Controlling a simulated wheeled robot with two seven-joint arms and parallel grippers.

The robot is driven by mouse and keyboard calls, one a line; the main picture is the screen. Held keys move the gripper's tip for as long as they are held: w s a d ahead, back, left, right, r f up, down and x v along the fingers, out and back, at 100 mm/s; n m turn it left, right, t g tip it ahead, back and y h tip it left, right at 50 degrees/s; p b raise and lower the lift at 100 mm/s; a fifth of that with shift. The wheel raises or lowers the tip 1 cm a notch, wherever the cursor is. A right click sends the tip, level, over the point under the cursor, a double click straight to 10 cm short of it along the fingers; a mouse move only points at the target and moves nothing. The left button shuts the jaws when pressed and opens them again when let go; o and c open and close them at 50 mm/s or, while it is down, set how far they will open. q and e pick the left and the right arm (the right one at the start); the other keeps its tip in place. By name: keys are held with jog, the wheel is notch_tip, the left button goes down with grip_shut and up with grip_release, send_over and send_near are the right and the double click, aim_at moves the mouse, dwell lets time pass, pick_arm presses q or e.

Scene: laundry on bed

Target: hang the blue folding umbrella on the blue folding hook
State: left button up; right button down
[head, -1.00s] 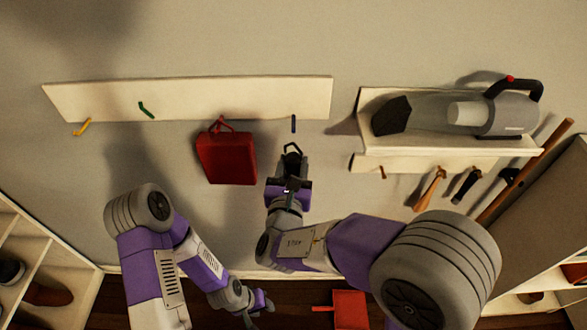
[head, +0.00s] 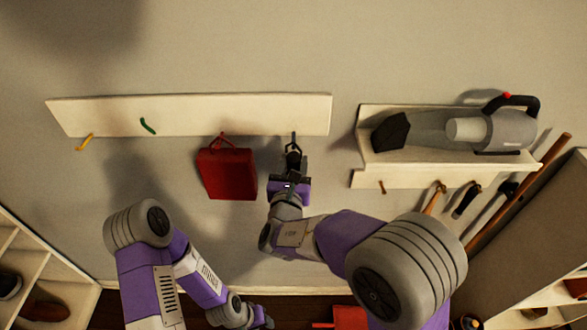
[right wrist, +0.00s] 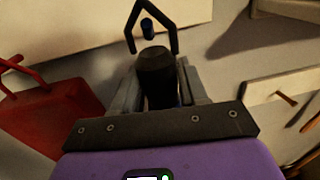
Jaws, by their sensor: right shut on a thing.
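The blue hook (head: 294,136) is at the right end of the pale wall board. My right gripper (head: 292,170) is just below it, shut on the umbrella. The umbrella's dark handle (right wrist: 157,66) is between the fingers in the right wrist view, with a black angular loop (right wrist: 175,28) beyond it. The blue hook's tip (right wrist: 148,26) shows inside the loop's outline; whether the loop bears on the hook I cannot tell. The rest of the umbrella is hidden by the gripper. My left gripper (head: 262,317) is low at the bottom edge, away from the board; its jaw opening is unclear.
A red bag (head: 228,174) hangs just left of my right gripper. Yellow (head: 85,142) and green (head: 148,126) hooks are bare. Right of it, a shelf (head: 420,158) holds a handheld vacuum (head: 492,130), with brushes and tools hanging below.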

jog(key=shift+w, duration=1.3)
jog(key=shift+w+f+b, duration=0.6)
jog(key=shift+w, duration=0.05)
jog(key=c, duration=0.5)
grip_release()
jog(key=shift+s, duration=0.1)
